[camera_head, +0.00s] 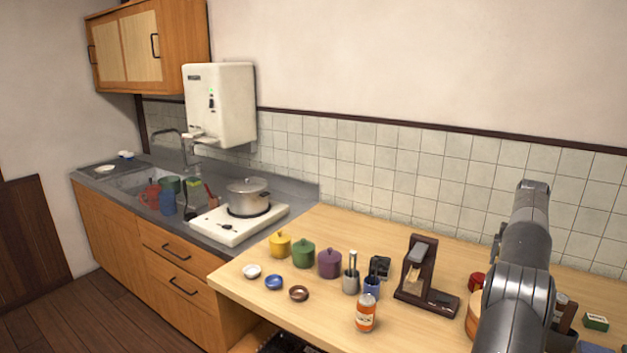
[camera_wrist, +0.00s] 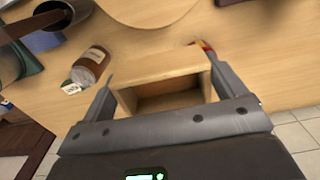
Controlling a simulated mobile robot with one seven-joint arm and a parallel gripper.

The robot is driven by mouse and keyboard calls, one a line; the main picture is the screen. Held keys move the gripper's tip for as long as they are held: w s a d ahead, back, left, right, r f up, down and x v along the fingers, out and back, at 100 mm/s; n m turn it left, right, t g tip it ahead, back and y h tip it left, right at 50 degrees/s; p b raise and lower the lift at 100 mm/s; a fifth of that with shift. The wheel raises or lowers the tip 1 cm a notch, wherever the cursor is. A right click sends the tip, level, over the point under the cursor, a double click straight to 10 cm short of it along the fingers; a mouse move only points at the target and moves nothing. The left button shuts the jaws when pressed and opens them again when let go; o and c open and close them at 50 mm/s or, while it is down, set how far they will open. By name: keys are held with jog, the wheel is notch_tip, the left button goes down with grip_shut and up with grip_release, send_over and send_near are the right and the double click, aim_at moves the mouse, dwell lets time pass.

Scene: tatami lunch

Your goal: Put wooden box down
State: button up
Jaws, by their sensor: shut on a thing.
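In the wrist view, my gripper (camera_wrist: 160,70) is shut on a small light wooden box (camera_wrist: 158,68), one finger on each side. The box's hollow open side faces the camera and looks empty. The wooden table top (camera_wrist: 262,55) lies beyond it; I cannot tell whether the box touches it. In the head view, my arm covers the right part of the table (camera_head: 425,330), and the gripper and box are hidden.
A brown jar (camera_wrist: 92,62) lies or stands left of the box; a round wooden thing (camera_wrist: 145,8) is beyond it. A red and yellow item (camera_wrist: 204,46) is close by the right finger. The table right of the box looks clear. An orange-labelled bottle (camera_head: 365,313) stands near the front edge.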

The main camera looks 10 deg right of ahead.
notch_tip(320, 180, up, 3)
jog(key=shift+r, duration=0.2)
notch_tip(320, 180, down, 18)
jog(key=shift+f, duration=0.25)
notch_tip(320, 180, up, 11)
jog(key=shift+w+a+f, duration=0.1)
jog(key=shift+a, duration=0.05)
jog(key=shift+c, duration=0.5)
jog(key=a+r+n+t, duration=0.1)
jog(key=a+r, duration=0.7)
jog(key=a, duration=0.3)
jog(key=a+r+n+t, duration=0.1)
jog(key=a+r+n, duration=0.1)
jog(key=a+r, duration=0.8)
jog(key=s+a+r+n, duration=0.1)
jog(key=s+a, duration=0.1)
jog(key=a, duration=0.5)
jog(key=s+a+r, duration=0.1)
jog(key=s+a, duration=0.2)
jog(key=a, duration=0.4)
jog(key=w+a+f+n, duration=0.2)
jog(key=w+a+f, duration=0.5)
jog(key=w+f, duration=0.2)
jog(key=w+a+f+n+t, duration=0.1)
jog(key=w+a+f+n, duration=0.2)
jog(key=w+a+f, duration=0.4)
jog(key=w+x, duration=0.1)
jog(key=x, duration=0.5)
